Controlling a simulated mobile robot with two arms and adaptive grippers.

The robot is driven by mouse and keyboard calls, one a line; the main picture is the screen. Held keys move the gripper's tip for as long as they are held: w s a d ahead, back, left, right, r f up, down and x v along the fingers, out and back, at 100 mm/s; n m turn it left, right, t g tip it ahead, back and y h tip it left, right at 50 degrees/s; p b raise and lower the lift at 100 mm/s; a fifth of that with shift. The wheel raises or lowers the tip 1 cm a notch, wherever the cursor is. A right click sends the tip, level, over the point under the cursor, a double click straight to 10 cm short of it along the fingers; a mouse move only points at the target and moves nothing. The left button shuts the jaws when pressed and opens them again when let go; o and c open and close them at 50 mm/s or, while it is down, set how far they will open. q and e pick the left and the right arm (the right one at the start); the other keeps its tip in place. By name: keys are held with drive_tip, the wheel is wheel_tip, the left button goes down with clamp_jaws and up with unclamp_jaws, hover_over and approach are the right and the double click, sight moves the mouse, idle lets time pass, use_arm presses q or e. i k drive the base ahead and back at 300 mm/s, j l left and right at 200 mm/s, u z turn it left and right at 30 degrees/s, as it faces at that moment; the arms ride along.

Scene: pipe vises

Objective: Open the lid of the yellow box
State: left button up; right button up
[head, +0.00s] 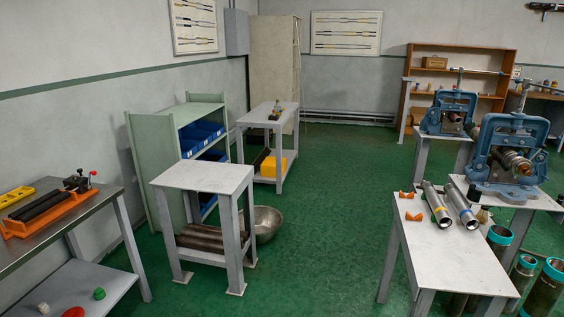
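A yellow box (281,165) sits on the lower shelf of a small grey table (268,115) at the back, left of the picture's middle. It is small and far off. A dark piece (262,158) stands against its left side; I cannot tell whether it belongs to the box. I cannot make out whether the box's lid is open or shut. Neither my left nor my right gripper shows in the head view.
A light stand (203,177) with pipes below and a metal bowl (266,223) stand in front of the grey table. A green shelf (142,165) with blue bins is to its left. Blue vises (507,160) and a white pipe table (445,240) are right. Green floor is clear mid-picture.

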sight(270, 161)
drive_tip(key=i+j, duration=0.1)
drive_tip(key=i, duration=0.65)
drive_tip(key=i+j, duration=0.1)
drive_tip(key=i, duration=0.65)
drive_tip(key=i+j+z, duration=0.1)
drive_tip(key=i, duration=0.7)
drive_tip(key=i+l+z, duration=0.2)
drive_tip(key=i+z, duration=0.25)
drive_tip(key=i, duration=0.35)
drive_tip(key=i+j+z, duration=0.1)
drive_tip(key=i+z, duration=0.35)
drive_tip(key=i, duration=0.35)
drive_tip(key=i+u, duration=0.4)
drive_tip(key=i+l+u, duration=0.1)
drive_tip(key=i+u, duration=0.3)
drive_tip(key=i+l+u, duration=0.25)
drive_tip(key=i+u, duration=0.2)
drive_tip(key=i+l+u, duration=0.35)
drive_tip(key=i+j, duration=0.05)
drive_tip(key=i, duration=0.05)
